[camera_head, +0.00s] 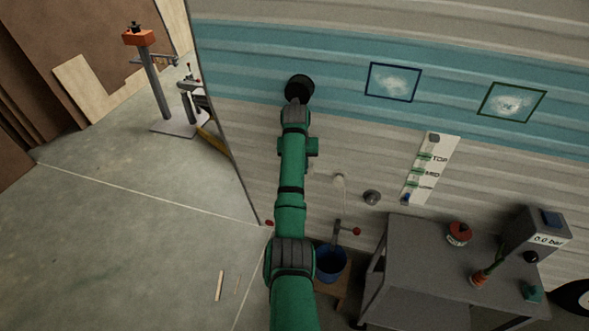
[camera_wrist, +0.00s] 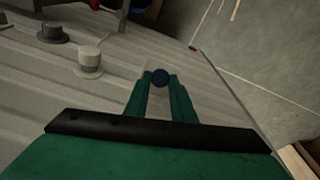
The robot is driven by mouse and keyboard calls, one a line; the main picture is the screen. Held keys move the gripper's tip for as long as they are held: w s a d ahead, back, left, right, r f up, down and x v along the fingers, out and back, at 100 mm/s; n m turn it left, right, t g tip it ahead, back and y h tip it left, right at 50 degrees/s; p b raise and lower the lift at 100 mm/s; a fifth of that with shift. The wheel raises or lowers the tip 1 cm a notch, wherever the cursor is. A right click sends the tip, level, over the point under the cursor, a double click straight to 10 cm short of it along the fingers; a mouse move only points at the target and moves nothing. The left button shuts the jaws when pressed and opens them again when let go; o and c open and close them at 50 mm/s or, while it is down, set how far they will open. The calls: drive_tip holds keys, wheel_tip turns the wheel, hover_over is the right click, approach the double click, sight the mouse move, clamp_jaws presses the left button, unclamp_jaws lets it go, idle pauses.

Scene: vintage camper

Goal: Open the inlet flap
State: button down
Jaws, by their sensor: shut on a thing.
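In the wrist view, my gripper's two green fingers (camera_wrist: 160,88) close around a small dark blue round knob (camera_wrist: 160,76) on the pale ribbed camper wall. A small pale patch beside the knob may be part of the inlet flap, but its outline is unclear. I cannot tell whether the flap is open. In the head view, my green arm covers this part of the wall, so the fingertips and knob are hidden there.
A white round fitting (camera_wrist: 89,61) and a grey knob (camera_wrist: 52,33) stick out beside my gripper. In the head view, a blue bucket (camera_head: 331,263) stands below and a grey workbench (camera_head: 410,250) to the right. Open concrete floor (camera_head: 130,230) lies left.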

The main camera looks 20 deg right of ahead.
drive_tip(key=shift+f, duration=0.1)
drive_tip(key=c, duration=1.5)
unclamp_jaws()
drive_tip(key=v, duration=1)
drive_tip(key=shift+r, duration=0.4)
